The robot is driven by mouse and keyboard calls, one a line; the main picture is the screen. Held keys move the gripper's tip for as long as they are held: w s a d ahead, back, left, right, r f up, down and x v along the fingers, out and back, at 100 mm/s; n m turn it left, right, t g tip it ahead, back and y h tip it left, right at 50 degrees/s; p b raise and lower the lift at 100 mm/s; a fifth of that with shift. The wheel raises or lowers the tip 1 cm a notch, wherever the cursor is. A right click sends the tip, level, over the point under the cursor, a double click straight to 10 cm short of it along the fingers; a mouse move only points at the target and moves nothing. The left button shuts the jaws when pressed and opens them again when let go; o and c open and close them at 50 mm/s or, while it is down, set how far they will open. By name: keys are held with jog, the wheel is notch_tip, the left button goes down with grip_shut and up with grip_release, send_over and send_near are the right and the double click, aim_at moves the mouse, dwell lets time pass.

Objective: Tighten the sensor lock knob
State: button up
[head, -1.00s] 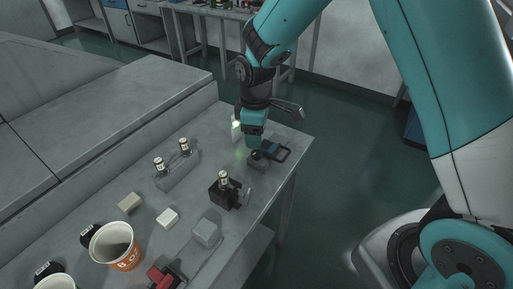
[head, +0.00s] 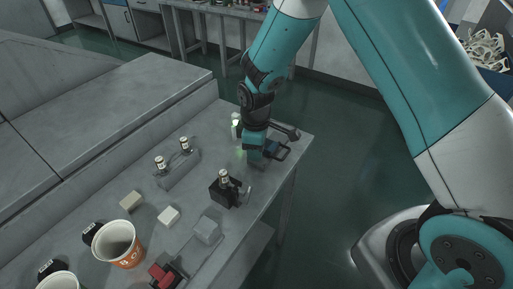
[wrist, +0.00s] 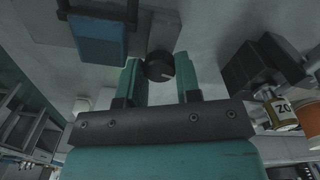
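The dark round knob (wrist: 159,66) with a pale mark on its face shows at the top middle of the wrist view. My gripper (wrist: 160,75) has its two teal fingers on either side of it with a narrow gap between them. I cannot tell whether either finger touches the knob. A blue block (wrist: 97,40) on a grey plate lies just left of the knob. In the head view, my gripper (head: 252,153) is low over the small fixture with a blue part (head: 270,149) near the table's far right corner. The knob is hidden there.
A black holder (head: 222,193) with a small bottle stands close in front of the fixture. A grey rack (head: 177,171) with two bottles is to the left. Paper cups (head: 119,245), small blocks and a red clamp (head: 164,275) lie nearer. The table's right edge is close to the fixture.

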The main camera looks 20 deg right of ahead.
jog(key=shift+m, duration=0.3)
jog(key=m, duration=0.4)
jog(key=shift+w+m, duration=0.1)
jog(key=shift+m, duration=0.2)
jog(key=m, duration=0.4)
jog(key=shift+m+b, duration=0.3)
jog(key=m, duration=0.5)
jog(key=shift+d+r, duration=0.1)
jog(key=shift+w+m, duration=0.1)
jog(key=shift+m, duration=2.3)
jog(key=o, duration=0.9)
jog(key=shift+c, duration=0.2)
jog(key=shift+o, duration=0.3)
